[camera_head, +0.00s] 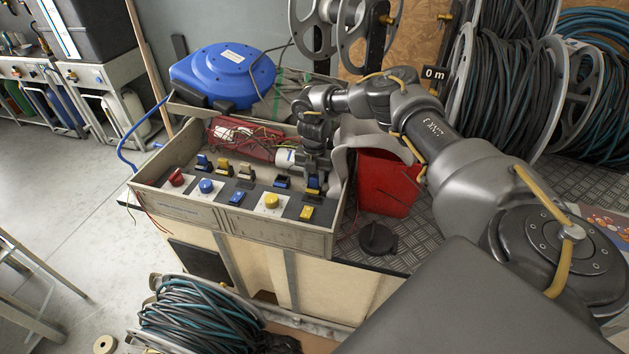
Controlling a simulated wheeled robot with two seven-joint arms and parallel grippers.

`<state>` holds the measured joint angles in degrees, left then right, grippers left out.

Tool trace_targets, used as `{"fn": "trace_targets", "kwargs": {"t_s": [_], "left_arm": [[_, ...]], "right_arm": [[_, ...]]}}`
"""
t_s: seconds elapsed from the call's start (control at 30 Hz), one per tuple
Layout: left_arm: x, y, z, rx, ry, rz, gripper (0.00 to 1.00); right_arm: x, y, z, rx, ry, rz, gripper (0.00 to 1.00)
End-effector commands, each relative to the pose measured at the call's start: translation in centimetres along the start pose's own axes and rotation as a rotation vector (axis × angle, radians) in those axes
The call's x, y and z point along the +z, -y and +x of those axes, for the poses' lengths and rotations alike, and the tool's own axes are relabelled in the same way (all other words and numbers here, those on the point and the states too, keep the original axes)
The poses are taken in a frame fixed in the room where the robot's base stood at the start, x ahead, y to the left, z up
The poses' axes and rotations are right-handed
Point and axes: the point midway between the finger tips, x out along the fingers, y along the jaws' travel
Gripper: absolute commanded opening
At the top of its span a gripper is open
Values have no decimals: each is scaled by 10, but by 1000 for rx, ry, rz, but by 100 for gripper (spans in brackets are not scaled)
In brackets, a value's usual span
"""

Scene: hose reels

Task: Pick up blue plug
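A grey panel box (190,215) sits on the bench with rows of coloured plugs and buttons. Several blue pieces show: one blue plug (314,183) at the right end of the back row, one (282,182) left of it, one (204,161) at the back left, and one (237,198) in the front row. My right gripper (316,174) points down right over the right-end blue plug. Its fingers are small and dark, and I cannot tell whether they touch or hold that plug. My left gripper is not in view.
A yellow button (271,201), a round blue button (206,186) and a red one (176,178) share the panel. A red bin (386,183) stands close to the right. A blue hose reel (222,75) is behind.

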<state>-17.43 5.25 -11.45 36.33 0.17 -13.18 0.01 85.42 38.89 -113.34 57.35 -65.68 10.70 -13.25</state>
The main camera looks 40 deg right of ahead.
Motion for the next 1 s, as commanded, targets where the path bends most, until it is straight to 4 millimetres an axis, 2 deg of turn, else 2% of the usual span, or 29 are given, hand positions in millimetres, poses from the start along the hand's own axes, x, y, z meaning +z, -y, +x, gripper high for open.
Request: {"fn": "trace_targets", "kwargs": {"t_s": [0.03,0.2,0.57,0.77,0.87,1.0], "left_arm": [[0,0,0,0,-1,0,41],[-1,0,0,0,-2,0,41],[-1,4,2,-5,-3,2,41],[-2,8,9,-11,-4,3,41],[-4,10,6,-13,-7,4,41],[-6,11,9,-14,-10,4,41]], "right_arm": [[0,0,0,0,0,0,24],[0,0,0,0,0,0,4],[1,0,-6,1,0,1,4],[1,-1,-31,5,1,0,4],[-8,11,-47,4,-3,-1,4],[-25,32,-81,7,0,-3,4]]}}
